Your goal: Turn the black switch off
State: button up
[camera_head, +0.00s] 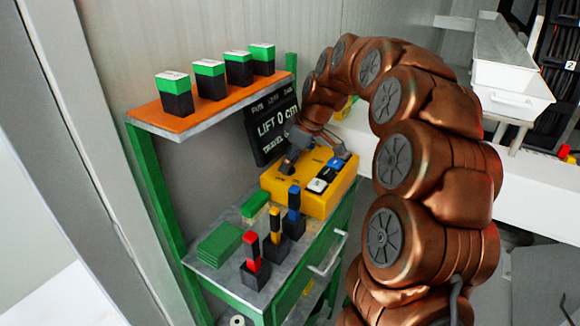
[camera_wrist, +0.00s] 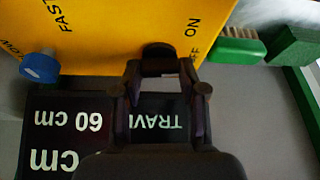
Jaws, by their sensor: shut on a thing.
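The yellow control box (camera_head: 318,203) sits on the green bench, with a black switch (camera_head: 287,168) at its back-left end. In the wrist view the black switch (camera_wrist: 158,58) stands between my fingertips, near the printed words ON and OFF, the latter partly covered. My gripper (camera_wrist: 163,72) is shut on the black switch. In the head view my gripper (camera_head: 296,150) reaches down to it from behind. The switch's lower part and its exact angle are partly hidden by the fingers. A blue knob (camera_wrist: 40,67) is beside the FAST and SLOW labels.
A black display (camera_head: 270,122) reading LIFT 0 CM stands behind the box. A shelf (camera_head: 215,108) with several green-black blocks is above left. Red (camera_head: 254,258), yellow (camera_head: 275,230) and blue (camera_head: 293,205) handled items stand in front. A green-handled brush (camera_wrist: 237,47) lies near the switch.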

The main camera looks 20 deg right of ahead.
jog(key=shift+m+b, duration=0.3)
jog(key=shift+m, duration=0.3)
jog(key=shift+t, duration=0.3)
jog(key=o, duration=0.9)
jog(key=shift+c, duration=0.2)
jog(key=v, duration=1.2)
jog(key=shift+a, duration=0.2)
jog(key=shift+w+r, duration=0.1)
